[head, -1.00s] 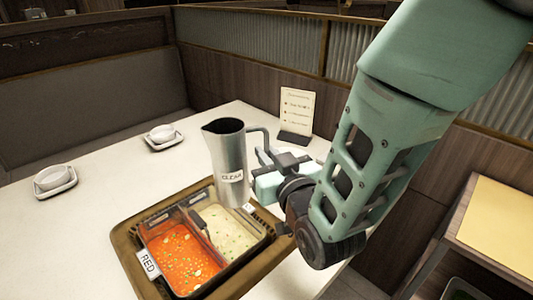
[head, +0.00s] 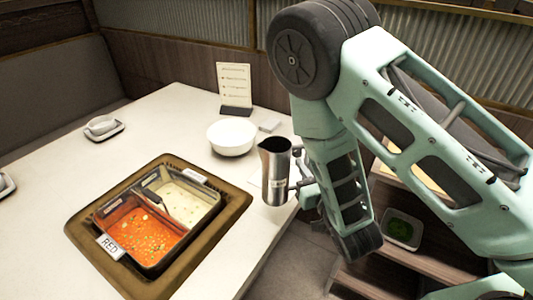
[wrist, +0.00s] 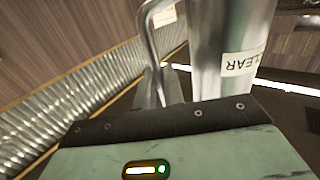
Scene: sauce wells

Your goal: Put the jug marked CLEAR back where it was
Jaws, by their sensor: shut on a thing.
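The steel jug (head: 274,172) is upright near the right edge of the white table in the head view. In the wrist view the jug (wrist: 208,55) shows its CLEAR label and its handle (wrist: 150,45). My gripper (head: 300,187) is at the right side of the jug, shut on its handle; my arm partly hides the fingers. I cannot tell for sure whether the jug's base is above the floor or over the table edge. The divided pot (head: 150,222), with a red half and a pale half, is to the left of the jug.
A white bowl (head: 231,137) and a menu stand (head: 235,88) are behind the jug. A small dish (head: 103,127) is at the far left. A wooden cart (head: 415,262) with a green-filled tray (head: 402,230) stands at the right, beyond a gap from the table.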

